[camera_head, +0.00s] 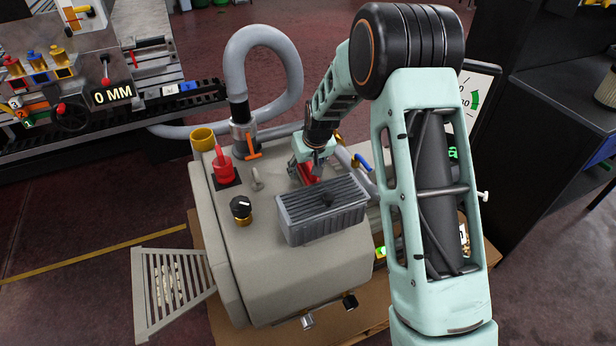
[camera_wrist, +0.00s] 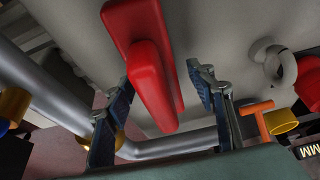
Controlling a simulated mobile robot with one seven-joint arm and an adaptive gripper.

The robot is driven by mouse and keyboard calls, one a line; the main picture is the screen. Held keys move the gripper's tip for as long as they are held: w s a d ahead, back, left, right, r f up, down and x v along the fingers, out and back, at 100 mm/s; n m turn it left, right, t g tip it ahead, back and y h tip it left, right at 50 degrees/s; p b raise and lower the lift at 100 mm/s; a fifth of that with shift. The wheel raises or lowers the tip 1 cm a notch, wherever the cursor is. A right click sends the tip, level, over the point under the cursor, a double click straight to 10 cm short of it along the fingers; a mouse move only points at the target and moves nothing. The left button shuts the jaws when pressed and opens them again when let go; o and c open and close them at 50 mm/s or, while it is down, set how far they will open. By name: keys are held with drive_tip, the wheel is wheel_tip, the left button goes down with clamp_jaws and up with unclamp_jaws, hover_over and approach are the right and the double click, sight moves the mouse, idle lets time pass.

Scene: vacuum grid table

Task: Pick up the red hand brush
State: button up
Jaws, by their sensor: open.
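The red hand brush (camera_head: 308,174) lies on top of the beige machine (camera_head: 262,215), just behind a grey ribbed box. It is mostly hidden by my gripper and the box in the head view. In the wrist view the red brush (camera_wrist: 150,80) fills the upper middle, its raised narrow part pointing towards me. My gripper (camera_head: 312,163) is over the brush. In the wrist view its two fingers (camera_wrist: 160,82) are apart, one on each side of the red part, with gaps visible. I cannot tell how deep the fingers reach beside it.
The grey ribbed box (camera_head: 322,207) stands close in front of my gripper. A red-handled fitting (camera_head: 222,163), a black knob (camera_head: 241,208) and an orange-handled valve (camera_head: 254,146) stand to the left. A thick grey hose (camera_head: 265,45) loops behind. A blue-handled valve (camera_head: 363,161) is at right.

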drive_tip(key=shift+w+f, duration=0.15)
drive_tip(key=shift+f, duration=0.35)
drive_tip(key=shift+r, duration=0.1)
drive_tip(key=c, duration=1.3)
wheel_tip(320, 180, up, 10)
drive_tip(key=shift+p, duration=1.15)
drive_tip(key=shift+c, duration=0.2)
